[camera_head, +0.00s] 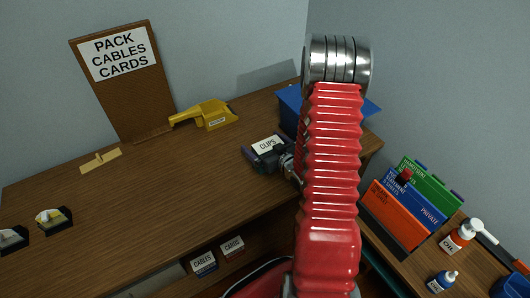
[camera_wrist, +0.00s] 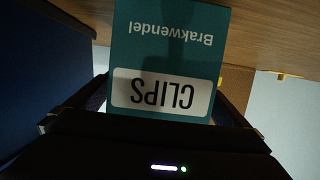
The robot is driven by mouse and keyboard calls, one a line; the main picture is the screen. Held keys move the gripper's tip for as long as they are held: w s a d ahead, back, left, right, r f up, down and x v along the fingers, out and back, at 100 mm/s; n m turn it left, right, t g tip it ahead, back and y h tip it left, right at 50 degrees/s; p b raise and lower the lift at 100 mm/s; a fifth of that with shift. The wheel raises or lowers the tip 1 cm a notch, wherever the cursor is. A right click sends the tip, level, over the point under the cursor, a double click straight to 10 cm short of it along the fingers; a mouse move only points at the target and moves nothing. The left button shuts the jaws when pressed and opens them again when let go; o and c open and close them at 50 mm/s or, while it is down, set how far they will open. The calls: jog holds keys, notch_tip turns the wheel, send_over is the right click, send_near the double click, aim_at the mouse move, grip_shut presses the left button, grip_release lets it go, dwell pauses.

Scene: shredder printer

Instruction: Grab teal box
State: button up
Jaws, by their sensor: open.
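The teal box (camera_wrist: 165,50) fills the upper middle of the wrist view, its "CLIPS" and "Brakwendel" lettering upside down. In the head view its white "CLIPS" label (camera_head: 268,144) shows on the wooden desk, with much of the box hidden behind my gripper. My gripper (camera_head: 266,158) is at the box. In the wrist view the dark fingers of my gripper (camera_wrist: 165,102) stand open on either side of the box. I cannot tell whether they touch it.
A blue bin (camera_head: 290,108) stands close behind the box, partly hidden by my red arm. A yellow tool (camera_head: 207,114) and a board (camera_head: 125,85) reading "PACK CABLES CARDS" are farther left. Binders (camera_head: 410,205) and bottles stand at the right. The desk's left part is mostly clear.

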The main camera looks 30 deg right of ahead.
jog(key=shift+w+f, duration=0.1)
jog(key=shift+w, duration=0.2)
jog(key=shift+c, duration=0.4)
jog(key=c, duration=1)
